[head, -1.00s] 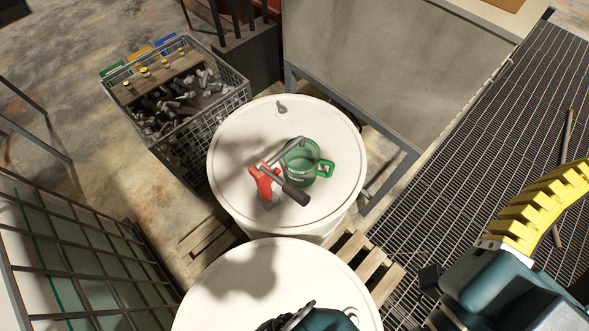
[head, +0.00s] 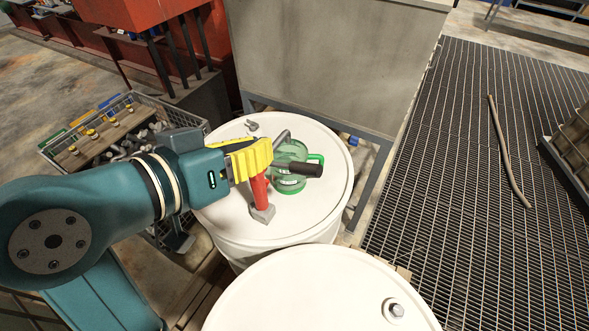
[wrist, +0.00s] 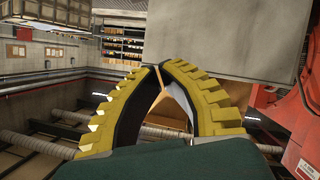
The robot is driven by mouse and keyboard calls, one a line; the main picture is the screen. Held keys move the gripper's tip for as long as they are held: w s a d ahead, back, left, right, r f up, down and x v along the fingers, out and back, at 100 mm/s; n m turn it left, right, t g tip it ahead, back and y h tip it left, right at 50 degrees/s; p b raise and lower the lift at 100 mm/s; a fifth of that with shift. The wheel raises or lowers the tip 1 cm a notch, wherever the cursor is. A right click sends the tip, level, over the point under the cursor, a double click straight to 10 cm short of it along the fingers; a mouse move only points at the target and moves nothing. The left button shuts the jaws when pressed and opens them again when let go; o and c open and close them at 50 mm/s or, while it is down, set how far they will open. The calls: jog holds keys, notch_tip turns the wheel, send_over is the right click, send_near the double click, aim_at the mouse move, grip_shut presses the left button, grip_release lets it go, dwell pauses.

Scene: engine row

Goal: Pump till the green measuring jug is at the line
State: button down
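The see-through green measuring jug (head: 290,181) stands on a white drum (head: 321,219), its green handle to the right. A hand pump with a red body (head: 260,192), grey spout and black lever grip (head: 298,169) stands on the same drum, left of and in front of the jug. The lever grip crosses in front of the jug; I cannot read its line or liquid level. My gripper (head: 266,155) appears above the pump in the head view and hides its top; I cannot tell if they touch. In the wrist view its yellow fingertips (wrist: 159,68) meet, with nothing seen between them.
A second white drum (head: 310,295) stands nearer. A wire crate (head: 130,103) of metal parts is at the left. A grey cabinet (head: 330,60) stands behind the drum. Metal grating (head: 440,190) with a rod (head: 505,150) on it covers the floor at right.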

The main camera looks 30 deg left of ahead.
jog(key=shift+w, duration=0.1)
jog(key=p, duration=0.2)
send_over(301, 165)
jog(key=a, duration=0.1)
jog(key=f, duration=0.3)
jog(key=shift+w+a+f, duration=0.1)
jog(key=shift+w+f, duration=0.25)
jog(key=shift+w, duration=0.05)
jog(key=f, duration=0.2)
jog(key=d, duration=0.1)
jog(key=shift+s+f, duration=0.25)
jog(key=shift+f, duration=0.15)
jog(key=shift+s+d+f+p, duration=0.15)
jog(key=shift+f+p, duration=0.15)
jog(key=shift+f, duration=0.25)
